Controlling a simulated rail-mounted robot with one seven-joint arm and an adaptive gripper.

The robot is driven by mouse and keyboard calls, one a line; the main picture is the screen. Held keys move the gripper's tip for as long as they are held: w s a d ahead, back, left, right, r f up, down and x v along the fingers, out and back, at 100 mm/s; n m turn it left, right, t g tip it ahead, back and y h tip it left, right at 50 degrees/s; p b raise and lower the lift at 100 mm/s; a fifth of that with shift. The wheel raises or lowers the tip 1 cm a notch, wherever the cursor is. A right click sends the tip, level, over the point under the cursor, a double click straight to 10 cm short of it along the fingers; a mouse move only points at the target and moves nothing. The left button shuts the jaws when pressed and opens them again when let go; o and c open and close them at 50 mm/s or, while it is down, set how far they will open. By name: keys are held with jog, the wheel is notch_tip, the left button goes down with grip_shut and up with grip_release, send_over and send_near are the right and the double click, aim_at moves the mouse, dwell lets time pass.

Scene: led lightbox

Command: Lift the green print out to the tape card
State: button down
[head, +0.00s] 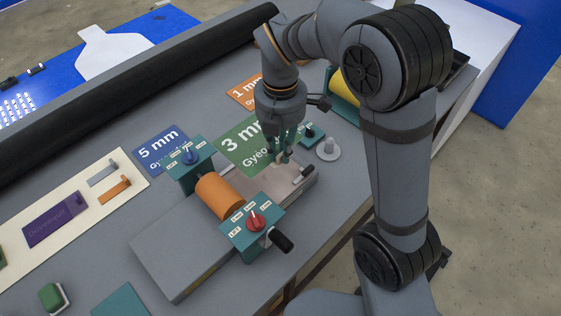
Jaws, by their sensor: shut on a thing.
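The green print (247,140), marked 3 mm, lies flat behind the roller press, with its right part hidden by my gripper. My gripper (284,155) points down at its near right edge, over the far end of a pinkish plate on the press bed. Its fingers are shut on a small pale piece; I cannot tell what this belongs to. The press has an orange roller (219,196) between two teal end blocks, with a red knob (255,220) and a blue knob (190,154). A cream card (85,184) at left, bearing orange and grey strips and a purple label, may be the tape card.
An orange print (243,91) and a blue print (158,146) lie near the green one. A black crank handle (281,240) sticks out at the front. A long black roll (120,95) borders the back.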

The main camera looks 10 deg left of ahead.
jog(key=shift+r, duration=0.9)
jog(key=shift+r, duration=0.15)
jog(key=shift+r+p, duration=1.85)
jog(key=shift+p, duration=0.3)
